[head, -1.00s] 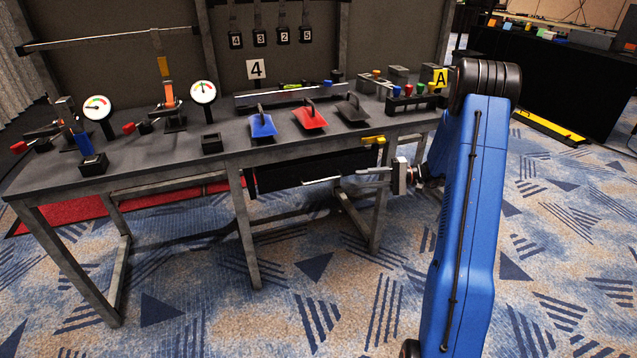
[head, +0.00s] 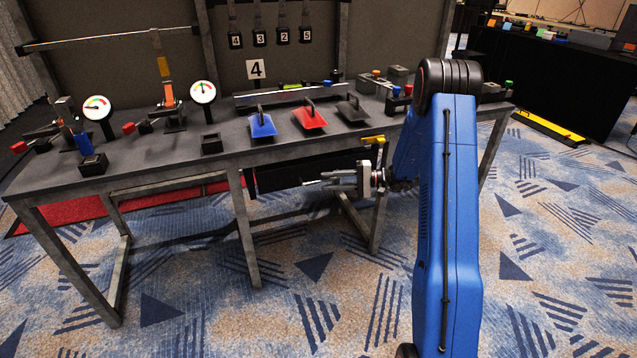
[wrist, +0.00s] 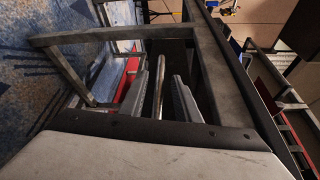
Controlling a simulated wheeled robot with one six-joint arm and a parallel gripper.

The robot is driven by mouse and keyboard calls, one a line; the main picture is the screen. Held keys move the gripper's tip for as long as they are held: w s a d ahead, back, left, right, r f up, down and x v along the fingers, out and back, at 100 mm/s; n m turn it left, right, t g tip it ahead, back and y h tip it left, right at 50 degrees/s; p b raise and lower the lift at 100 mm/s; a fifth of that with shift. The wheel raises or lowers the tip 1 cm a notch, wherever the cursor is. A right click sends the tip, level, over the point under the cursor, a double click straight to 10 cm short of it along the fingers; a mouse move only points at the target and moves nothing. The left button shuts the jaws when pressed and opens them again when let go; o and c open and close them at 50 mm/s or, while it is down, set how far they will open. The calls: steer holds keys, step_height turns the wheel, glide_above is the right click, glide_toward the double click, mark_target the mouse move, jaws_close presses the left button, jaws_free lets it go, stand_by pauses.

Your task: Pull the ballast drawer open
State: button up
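The ballast drawer (head: 285,177) is a dark panel under the bench top in the head view. Whether it stands out from the bench at all is hard to tell. Its pale bar handle (head: 311,183) runs along the front, its right part hidden by my fingers. My gripper (head: 332,179) points left, level with the handle. In the wrist view my gripper (wrist: 164,95) is open, with one finger on each side of the metal handle bar (wrist: 158,83). Gaps show between the bar and both fingers.
The grey bench (head: 225,165) has steel legs, one (head: 378,215) close below my gripper. A yellow piece (head: 373,140) sits at the bench edge above my gripper. Blue (head: 263,126), red (head: 309,118) and dark handled plates lie on top. The carpet in front is clear.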

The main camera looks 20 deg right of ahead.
mark_target(324, 181)
steer(key=shift+x, duration=2.2)
jaws_close()
